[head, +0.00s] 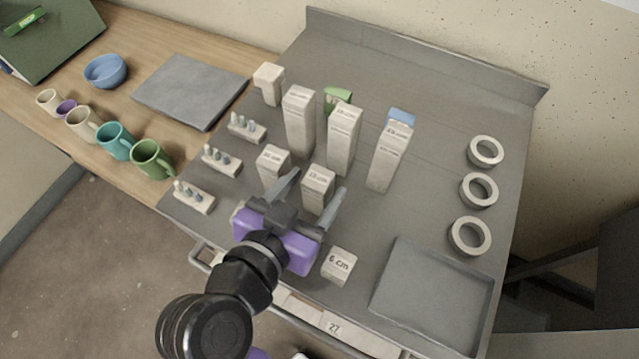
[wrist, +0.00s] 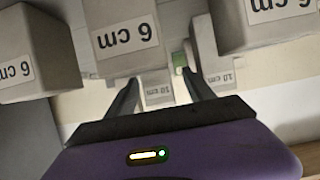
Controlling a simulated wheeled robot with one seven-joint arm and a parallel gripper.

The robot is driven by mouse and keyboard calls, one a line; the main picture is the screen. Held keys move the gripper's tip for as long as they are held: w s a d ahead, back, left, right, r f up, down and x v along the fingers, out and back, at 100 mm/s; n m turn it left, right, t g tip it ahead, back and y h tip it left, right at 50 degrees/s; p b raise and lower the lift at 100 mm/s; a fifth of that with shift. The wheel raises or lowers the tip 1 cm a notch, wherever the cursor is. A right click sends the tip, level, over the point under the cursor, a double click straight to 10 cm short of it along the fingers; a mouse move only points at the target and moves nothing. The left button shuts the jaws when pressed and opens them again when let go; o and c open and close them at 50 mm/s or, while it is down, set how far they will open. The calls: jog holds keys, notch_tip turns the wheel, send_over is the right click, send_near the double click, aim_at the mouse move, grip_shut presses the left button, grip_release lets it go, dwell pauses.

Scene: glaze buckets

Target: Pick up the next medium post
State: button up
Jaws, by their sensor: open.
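Two pale medium posts with labels that read 10 cm stand upright on the grey top in the head view: a left one (head: 272,168) and a right one (head: 318,192). My gripper (head: 319,182) is open, and its fingers appear on either side of the right one. In the wrist view, upside down, a 10 cm post (wrist: 157,93) shows between the fingertips (wrist: 160,76); I cannot tell whether they touch it. Another 10 cm post (wrist: 222,78) shows to the right. A short 6 cm post (head: 339,266) stands right of my wrist.
Three tall posts (head: 343,140) stand behind. Green (head: 337,96) and blue (head: 401,116) things are partly hidden behind them. Cone racks (head: 221,160) line the left edge; rings (head: 469,236) and an empty grey tray (head: 430,290) lie right. Several 6 cm posts (wrist: 125,40) look close in the wrist view.

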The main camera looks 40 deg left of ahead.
jog(key=x, duration=0.4)
jog(key=shift+w+d+r+p, duration=0.1)
jog(key=shift+w+r+p, duration=0.05)
jog(key=shift+w+p, duration=0.2)
jog(key=shift+s, duration=0.1)
grip_shut()
